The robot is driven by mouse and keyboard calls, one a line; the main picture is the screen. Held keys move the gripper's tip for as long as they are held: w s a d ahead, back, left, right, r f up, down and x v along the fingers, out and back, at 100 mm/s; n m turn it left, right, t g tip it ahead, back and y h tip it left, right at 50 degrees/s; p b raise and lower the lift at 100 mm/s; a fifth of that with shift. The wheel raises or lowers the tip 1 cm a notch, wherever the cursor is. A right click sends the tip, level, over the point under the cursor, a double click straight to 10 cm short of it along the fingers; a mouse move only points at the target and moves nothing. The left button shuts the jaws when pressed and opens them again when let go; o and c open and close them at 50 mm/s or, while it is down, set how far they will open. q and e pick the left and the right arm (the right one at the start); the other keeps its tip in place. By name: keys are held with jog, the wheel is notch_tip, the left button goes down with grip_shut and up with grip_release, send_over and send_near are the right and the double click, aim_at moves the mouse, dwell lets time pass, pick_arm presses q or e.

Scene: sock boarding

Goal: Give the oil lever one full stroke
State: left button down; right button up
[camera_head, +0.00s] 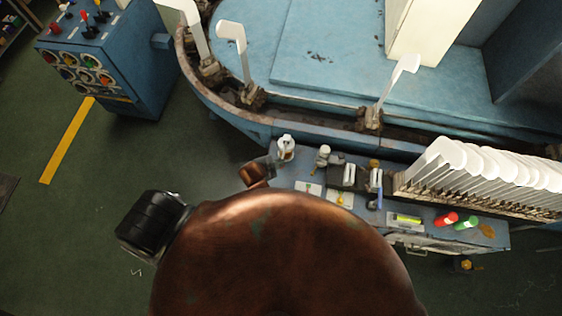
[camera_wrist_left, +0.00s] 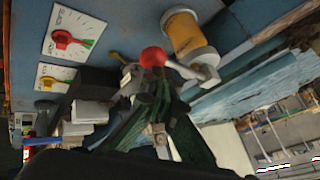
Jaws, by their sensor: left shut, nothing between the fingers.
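The oil lever shows in the left wrist view as a red ball knob (camera_wrist_left: 153,57) beside an oil jar with amber contents (camera_wrist_left: 184,32) and a pale cap. In the head view the jar (camera_head: 286,149) stands at the far left end of the blue bench; the red knob cannot be made out there. My left gripper (camera_wrist_left: 161,88) is shut and empty, its dark fingers meeting just below the knob in that picture. Whether the tips touch the lever I cannot tell. In the head view the left gripper (camera_head: 264,168) is small and partly hidden behind my arm. My right gripper is not in view.
A blue machine rim with white sock boards (camera_head: 232,32) runs behind the bench. A row of white boards (camera_head: 475,165) and red and green rolls (camera_head: 446,219) occupy the right. A control console (camera_head: 110,60) stands left.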

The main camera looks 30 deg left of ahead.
pick_arm(q)
jog(key=shift+s+f+b, duration=0.15)
jog(key=shift+f+b, duration=0.2)
jog(key=shift+f, duration=0.45)
dwell(0.6)
dwell(0.5)
jog(key=shift+w+r+p, duration=0.15)
jog(key=shift+r+p, duration=1)
jog(key=shift+w+r+p, duration=0.15)
jog(key=shift+r+p, duration=0.95)
jog(key=shift+p, duration=0.05)
jog(key=shift+r+p, duration=0.5)
jog(key=shift+p, duration=0.05)
jog(key=r+p, duration=0.5)
jog(key=shift+w+a, duration=0.1)
jog(key=shift+w, duration=0.25)
